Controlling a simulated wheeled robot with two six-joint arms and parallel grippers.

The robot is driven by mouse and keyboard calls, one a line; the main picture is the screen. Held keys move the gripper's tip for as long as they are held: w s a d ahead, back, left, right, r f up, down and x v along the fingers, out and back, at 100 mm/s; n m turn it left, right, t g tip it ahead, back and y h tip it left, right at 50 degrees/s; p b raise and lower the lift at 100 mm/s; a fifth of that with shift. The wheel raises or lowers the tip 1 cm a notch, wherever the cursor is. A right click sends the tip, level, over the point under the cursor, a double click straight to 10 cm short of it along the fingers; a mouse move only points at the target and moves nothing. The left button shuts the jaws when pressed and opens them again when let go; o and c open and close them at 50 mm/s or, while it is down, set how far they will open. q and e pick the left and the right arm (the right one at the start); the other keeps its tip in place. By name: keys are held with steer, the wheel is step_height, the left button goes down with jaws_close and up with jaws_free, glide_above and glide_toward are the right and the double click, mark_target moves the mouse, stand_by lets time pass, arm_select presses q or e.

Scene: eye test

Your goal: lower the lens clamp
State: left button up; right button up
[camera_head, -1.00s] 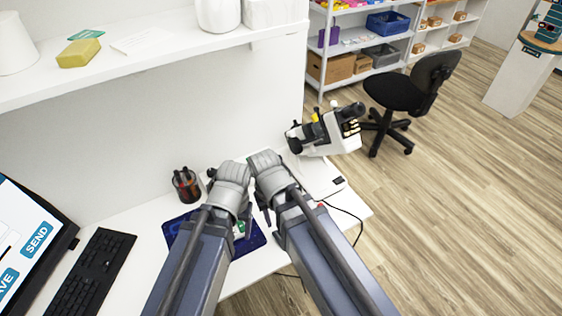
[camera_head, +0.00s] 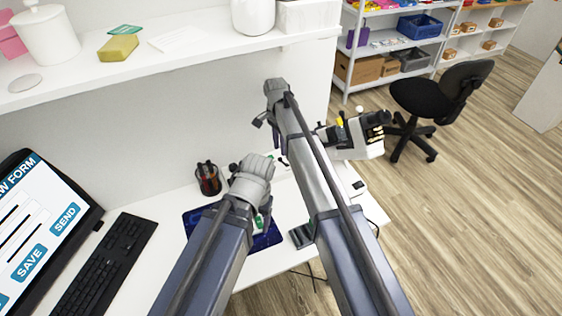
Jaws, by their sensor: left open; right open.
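The lensmeter (camera_head: 362,150), a white and black instrument, stands on the desk at right of centre. My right forearm covers its left part, and I cannot make out its lens clamp. My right gripper (camera_head: 268,132) is raised in front of the wall, to the left of the lensmeter and apart from it. It is open, with its fingers pointing down. My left gripper (camera_head: 262,212) is lower, open, over the blue mat (camera_head: 196,222). A small green and white thing shows by its fingers; I cannot tell whether they touch it.
A pen cup (camera_head: 208,179) stands behind the mat. A keyboard (camera_head: 108,262) and a monitor (camera_head: 38,225) are at left. A shelf (camera_head: 170,67) with several items runs above the desk. A dark grey box (camera_head: 301,235) lies by my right forearm. An office chair (camera_head: 440,100) stands beyond the desk.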

mark_target(281, 159)
arm_select(q)
step_height(281, 159, down, 8)
steer(key=b, duration=0.7)
steer(key=shift+r, duration=0.25)
arm_select(e)
steer(key=f, duration=0.7)
steer(key=shift+s+d+f, duration=0.2)
steer(key=shift+s+f, duration=0.05)
steer(key=shift+s, duration=0.05)
jaws_close()
steer(key=shift+r, duration=0.1)
